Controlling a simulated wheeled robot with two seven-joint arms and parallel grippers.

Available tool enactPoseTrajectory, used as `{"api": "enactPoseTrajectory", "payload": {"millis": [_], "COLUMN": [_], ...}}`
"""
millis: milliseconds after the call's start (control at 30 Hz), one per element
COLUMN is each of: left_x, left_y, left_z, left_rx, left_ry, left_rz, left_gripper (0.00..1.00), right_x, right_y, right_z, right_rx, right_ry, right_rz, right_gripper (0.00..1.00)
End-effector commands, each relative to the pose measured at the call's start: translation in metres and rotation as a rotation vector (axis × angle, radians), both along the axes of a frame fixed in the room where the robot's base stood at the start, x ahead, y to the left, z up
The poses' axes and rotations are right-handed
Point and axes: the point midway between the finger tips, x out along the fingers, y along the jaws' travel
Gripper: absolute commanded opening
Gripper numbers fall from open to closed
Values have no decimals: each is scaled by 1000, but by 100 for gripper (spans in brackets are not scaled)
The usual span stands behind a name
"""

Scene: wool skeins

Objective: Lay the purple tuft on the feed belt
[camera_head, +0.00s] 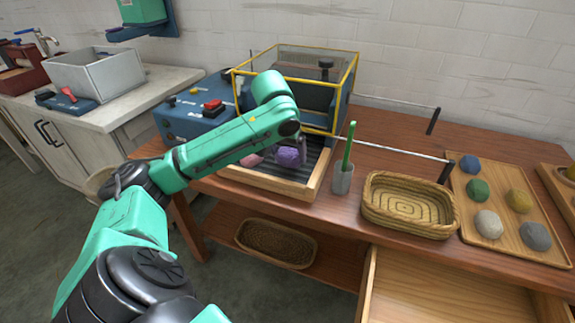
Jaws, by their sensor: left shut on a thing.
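The purple tuft (289,156) is at the end of my left arm, over the feed belt at the front of the blue machine. My left gripper (291,151) is shut on it, though the fingers are mostly hidden behind my green and black arm. The dark feed belt (318,160) shows in a wooden frame below the yellow-edged clear guard. I cannot tell whether the tuft touches the belt. A pink tuft (251,160) lies just left of the purple one, partly behind my arm. My right gripper is not in view.
The yellow-edged guard (300,65) rises behind the belt. A cup (342,180) with a green stick stands right of the belt, beside an empty woven basket (410,203). A wooden tray (508,228) holds several tufts. An open drawer (440,285) juts out below.

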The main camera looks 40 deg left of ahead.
Motion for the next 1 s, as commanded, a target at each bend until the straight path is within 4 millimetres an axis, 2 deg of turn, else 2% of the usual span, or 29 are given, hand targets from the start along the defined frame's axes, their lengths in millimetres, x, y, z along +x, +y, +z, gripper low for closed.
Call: {"api": "enactPoseTrajectory", "payload": {"millis": [100, 167, 467, 500, 767, 867, 1000], "left_x": [-1, -1, 0, 0, 0, -3, -15], "left_y": [0, 0, 0, 0, 0, -1, -5], "left_z": [-26, -32, -33, -33, -31, -19, 14], "left_rx": [1, 1, 1, 1, 0, 1, 2], "left_ry": [6, 4, 2, 1, 0, -2, -5], "left_rz": [0, -1, -1, -1, -1, -1, -1], "left_gripper": [37, 37, 37, 100, 100, 100, 100], "right_x": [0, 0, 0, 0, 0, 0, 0], "right_y": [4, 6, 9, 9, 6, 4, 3], "right_z": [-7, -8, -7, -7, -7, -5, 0], "right_rx": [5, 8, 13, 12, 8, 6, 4], "right_ry": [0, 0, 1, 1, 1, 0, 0], "right_rz": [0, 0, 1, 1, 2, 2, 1], "right_gripper": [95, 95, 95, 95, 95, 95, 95]}}
